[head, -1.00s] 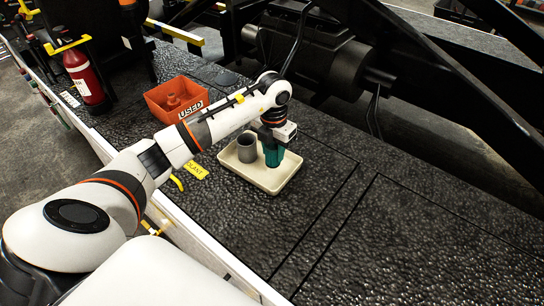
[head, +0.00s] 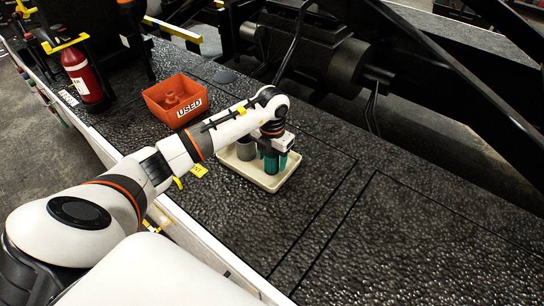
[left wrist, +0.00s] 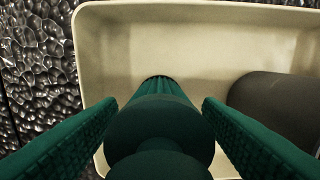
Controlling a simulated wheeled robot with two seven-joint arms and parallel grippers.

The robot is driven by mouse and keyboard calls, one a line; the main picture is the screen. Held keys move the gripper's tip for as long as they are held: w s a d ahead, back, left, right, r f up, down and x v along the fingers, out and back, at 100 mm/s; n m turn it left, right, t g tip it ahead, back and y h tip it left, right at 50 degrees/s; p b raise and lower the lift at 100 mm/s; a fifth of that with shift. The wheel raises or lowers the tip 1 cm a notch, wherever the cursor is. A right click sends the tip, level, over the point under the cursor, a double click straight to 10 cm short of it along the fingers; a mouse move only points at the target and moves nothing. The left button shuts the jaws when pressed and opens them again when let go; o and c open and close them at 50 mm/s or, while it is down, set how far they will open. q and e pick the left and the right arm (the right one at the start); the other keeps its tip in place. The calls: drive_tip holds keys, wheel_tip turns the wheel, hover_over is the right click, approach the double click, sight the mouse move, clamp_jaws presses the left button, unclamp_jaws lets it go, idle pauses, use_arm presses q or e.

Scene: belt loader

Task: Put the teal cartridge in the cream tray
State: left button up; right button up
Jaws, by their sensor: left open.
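The cream tray (head: 266,184) sits on the dark textured deck below my left arm. The teal cartridge (head: 271,165) stands inside the tray, and in the left wrist view the cartridge (left wrist: 160,125) appears upright on its floor. My left gripper (head: 273,160) is open, with one green finger on each side of the cartridge and visible gaps at its sides. In the left wrist view the tray (left wrist: 190,40) surrounds the cartridge. The cartridge's lower end is partly hidden. My right gripper is not in view.
An orange bin marked USED (head: 177,98) is behind my arm. Dark machinery (head: 325,60) lies beyond. The deck at right is clear.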

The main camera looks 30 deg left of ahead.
use_arm(q)
drive_tip(key=shift+r, duration=0.6)
wheel_tip(320, 180, up, 11)
drive_tip(key=shift+r+b, duration=0.1)
drive_tip(key=shift+b, duration=0.75)
